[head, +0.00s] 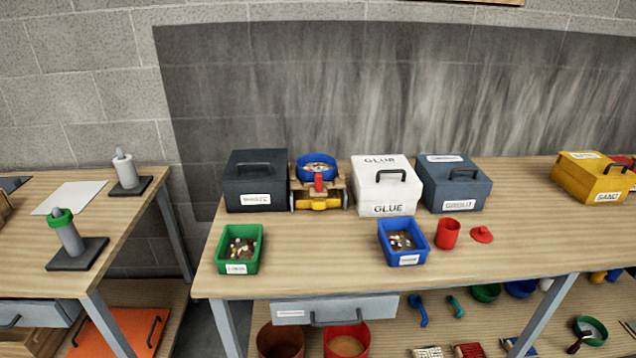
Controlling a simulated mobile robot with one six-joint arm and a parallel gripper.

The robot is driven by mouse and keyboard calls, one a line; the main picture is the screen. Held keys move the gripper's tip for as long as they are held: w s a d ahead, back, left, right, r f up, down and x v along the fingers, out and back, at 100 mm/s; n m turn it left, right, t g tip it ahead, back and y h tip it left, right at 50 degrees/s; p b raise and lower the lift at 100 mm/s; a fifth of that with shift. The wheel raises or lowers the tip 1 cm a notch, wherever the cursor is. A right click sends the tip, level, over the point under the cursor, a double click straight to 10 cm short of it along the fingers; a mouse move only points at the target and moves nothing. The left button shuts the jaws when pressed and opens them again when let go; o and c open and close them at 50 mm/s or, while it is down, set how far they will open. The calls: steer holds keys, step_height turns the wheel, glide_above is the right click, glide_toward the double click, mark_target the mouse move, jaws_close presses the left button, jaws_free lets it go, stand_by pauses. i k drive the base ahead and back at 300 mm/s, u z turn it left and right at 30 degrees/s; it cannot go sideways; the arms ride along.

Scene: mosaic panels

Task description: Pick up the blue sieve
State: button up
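A round blue rimmed vessel (303,172), which looks like the blue sieve, sits on top of a small wooden stand with a red part in front and a yellow roller (318,204) below. It holds light and brown bits. It stands at the back of the middle table, between a dark box and the white glue box. Its base is hidden by the stand's front. My gripper is not in view.
A dark box (256,195), white GLUE box (386,192) and grey GROUT box (453,190) flank it. Green (240,268) and blue (408,259) bins, a red cup (447,234) and a red lid (482,234) stand in front. The table front between the bins is clear.

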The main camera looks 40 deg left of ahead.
mark_target(308, 165)
steer(key=z, duration=0.05)
steer(key=k, duration=0.75)
steer(key=u, duration=4.55)
steer(key=i, duration=0.15)
steer(key=z, duration=2.45)
steer(key=i, duration=0.6)
steer(key=u, duration=0.15)
